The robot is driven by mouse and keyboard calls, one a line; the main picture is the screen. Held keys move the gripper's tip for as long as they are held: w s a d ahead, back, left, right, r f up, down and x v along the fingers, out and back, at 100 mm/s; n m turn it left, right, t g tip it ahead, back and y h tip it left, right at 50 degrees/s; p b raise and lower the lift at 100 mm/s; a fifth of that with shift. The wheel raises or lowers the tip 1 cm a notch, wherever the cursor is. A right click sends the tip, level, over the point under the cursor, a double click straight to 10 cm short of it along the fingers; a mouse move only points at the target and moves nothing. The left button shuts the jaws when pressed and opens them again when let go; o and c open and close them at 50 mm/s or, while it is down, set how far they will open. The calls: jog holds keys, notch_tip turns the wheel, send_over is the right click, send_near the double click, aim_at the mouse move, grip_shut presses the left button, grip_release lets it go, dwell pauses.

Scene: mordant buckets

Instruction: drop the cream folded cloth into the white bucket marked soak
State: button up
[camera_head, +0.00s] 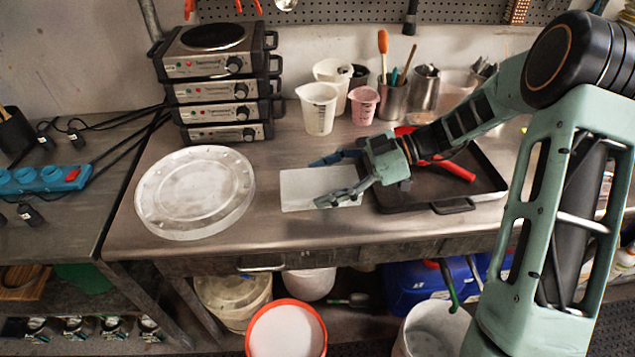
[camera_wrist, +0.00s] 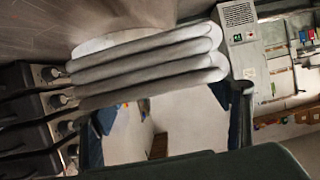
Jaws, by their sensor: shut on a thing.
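My gripper (camera_head: 338,177) is over the metal table, pointing left, with its fingers wide apart and shut on the cream folded cloth (camera_head: 303,188). The cloth looks pale grey-white and flat from above. In the wrist view the cloth (camera_wrist: 150,68) shows as a stack of rounded folded layers between the two fingertips (camera_wrist: 168,112). I cannot tell whether it touches the table. Below the table's front edge are a white bucket (camera_head: 433,338) at the right, an orange-rimmed bucket (camera_head: 324,336) and a smaller white bucket (camera_head: 309,285). I can read no soak mark on any.
A round whitish lid-like disc (camera_head: 195,190) lies left of my gripper. Stacked hotplates (camera_head: 215,85) stand behind it. A dark tray (camera_head: 450,180) lies under my arm at the right. White jugs (camera_head: 319,108) stand at the back. A blue container (camera_head: 410,285) is under the table.

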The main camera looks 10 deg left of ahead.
jog(key=s+d+r+b, duration=0.1)
jog(key=s+d+r, duration=0.2)
jog(key=s, duration=0.3)
jog(key=shift+s+d, duration=0.2)
jog(key=shift+s, duration=0.1)
